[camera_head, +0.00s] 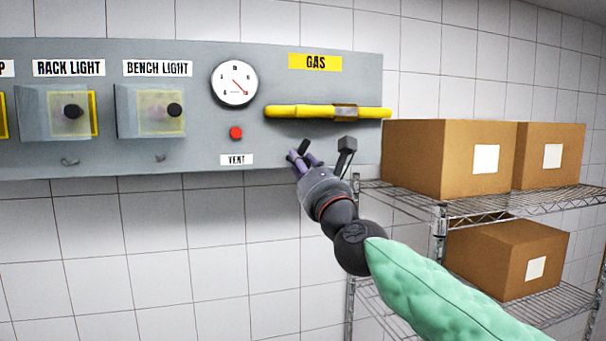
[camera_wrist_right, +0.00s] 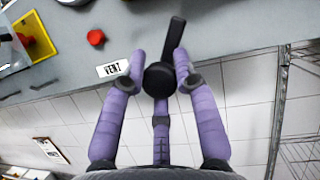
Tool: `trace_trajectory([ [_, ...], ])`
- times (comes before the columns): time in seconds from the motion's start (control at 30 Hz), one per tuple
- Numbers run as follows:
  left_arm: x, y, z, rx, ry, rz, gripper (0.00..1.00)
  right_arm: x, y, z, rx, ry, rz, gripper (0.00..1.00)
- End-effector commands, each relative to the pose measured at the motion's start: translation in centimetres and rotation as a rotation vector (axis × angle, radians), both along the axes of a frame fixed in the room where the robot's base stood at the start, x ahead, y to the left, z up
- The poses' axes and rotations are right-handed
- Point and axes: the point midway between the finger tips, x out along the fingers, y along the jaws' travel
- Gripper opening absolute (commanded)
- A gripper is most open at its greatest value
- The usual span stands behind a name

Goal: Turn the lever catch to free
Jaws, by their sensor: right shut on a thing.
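The lever catch (camera_head: 303,147) is a black handle at the lower edge of the grey wall panel, below the yellow gas pipe, and its tip points up and right. In the right wrist view the lever (camera_wrist_right: 174,42) runs up and slightly right from a round black hub (camera_wrist_right: 159,80). My right gripper (camera_head: 299,158) is shut on it, with purple fingers on both sides in the wrist view (camera_wrist_right: 160,66). The fingers hide part of the lever in the head view. My left gripper is not in view.
A red button (camera_head: 236,133) above the VENT label and a round gauge (camera_head: 234,82) are left of the gripper. The yellow pipe (camera_head: 290,111) runs above. Cardboard boxes (camera_head: 447,158) stand on a wire shelf (camera_head: 470,208) at right. Two covered switches are at left.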

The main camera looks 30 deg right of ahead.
Motion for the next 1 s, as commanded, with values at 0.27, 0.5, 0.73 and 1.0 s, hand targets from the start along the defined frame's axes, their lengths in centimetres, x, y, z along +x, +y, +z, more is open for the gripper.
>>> trace_trajectory([
  [0.27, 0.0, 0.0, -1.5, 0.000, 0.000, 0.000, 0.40, -0.1, -0.2, 0.0, -0.243, 0.056, -0.003, 0.00],
  [0.5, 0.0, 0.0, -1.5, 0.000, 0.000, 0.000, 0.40, 0.0, -0.1, 0.2, -0.426, 0.101, -0.003, 0.00],
  [0.73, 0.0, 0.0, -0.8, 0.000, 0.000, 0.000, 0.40, 0.0, -0.1, 0.3, -0.621, 0.149, -0.003, 0.00],
  [1.0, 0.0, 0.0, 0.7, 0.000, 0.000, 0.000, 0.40, 0.0, -0.1, 0.4, -0.870, 0.208, -0.002, 0.00],
])
